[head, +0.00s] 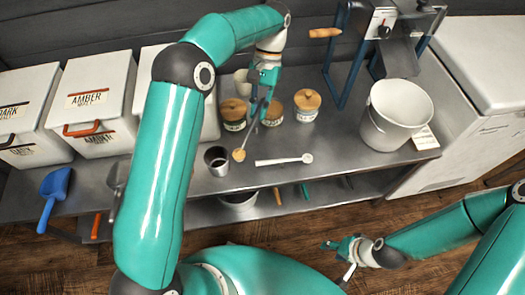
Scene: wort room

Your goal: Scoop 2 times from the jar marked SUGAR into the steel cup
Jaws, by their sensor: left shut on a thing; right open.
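My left gripper (262,98) is shut on a thin-handled spoon (250,133) that slants down to the left. Its small bowl looks tan and is just right of the steel cup (217,160), apart from it in the picture. The cup stands upright on the bench and looks dark inside. Behind are three jars with tan tops: a left jar (233,113), a middle jar (274,117) partly behind my gripper, and a right jar (307,105). Their labels are too small to read. My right gripper (338,246) is open and empty, in front of the bench above the floor.
A pale long-handled spoon (285,160) lies on the steel bench (345,150), right of the cup. A white bucket (397,112) stands right, by a blue-framed mill (350,50). White bins, one marked AMBER (98,95), stand left.

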